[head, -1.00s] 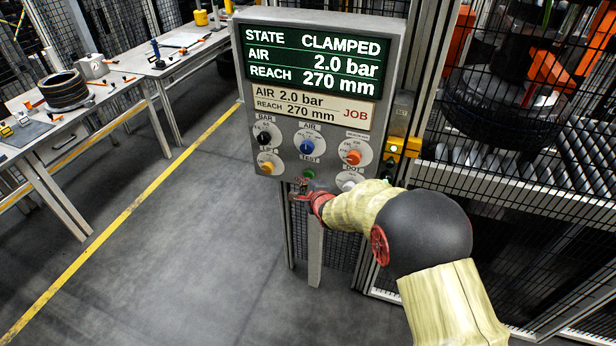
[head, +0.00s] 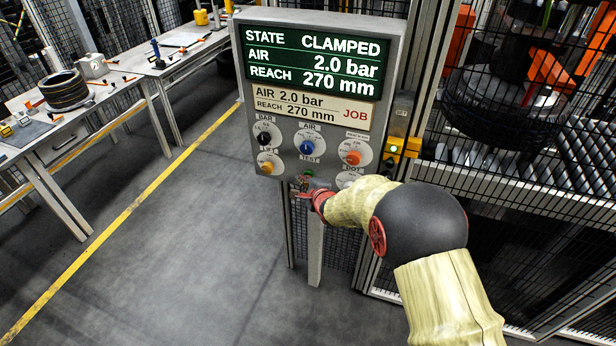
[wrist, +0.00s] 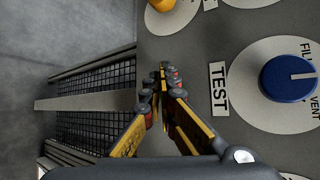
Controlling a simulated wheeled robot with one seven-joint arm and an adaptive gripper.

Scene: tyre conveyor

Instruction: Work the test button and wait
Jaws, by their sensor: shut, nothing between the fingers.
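The control panel (head: 240,150) stands ahead, its screen (head: 312,62) reading STATE CLAMPED, AIR 2.0 bar, REACH 270 mm. The green button (head: 308,173) sits below the TEST label, at the panel's lower edge. My gripper (head: 302,186) is just below and in front of it in the head view. In the wrist view my gripper (wrist: 164,70) has its fingertips together, beside the TEST label (wrist: 219,89). The button does not show there; the fingers may hide it. I cannot tell whether the fingertips touch it.
The job card (head: 312,106) reads AIR 2.0 bar, REACH 270 mm. A tyre (head: 500,105) sits behind mesh at right. Benches (head: 60,125) stand left; the floor between is clear.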

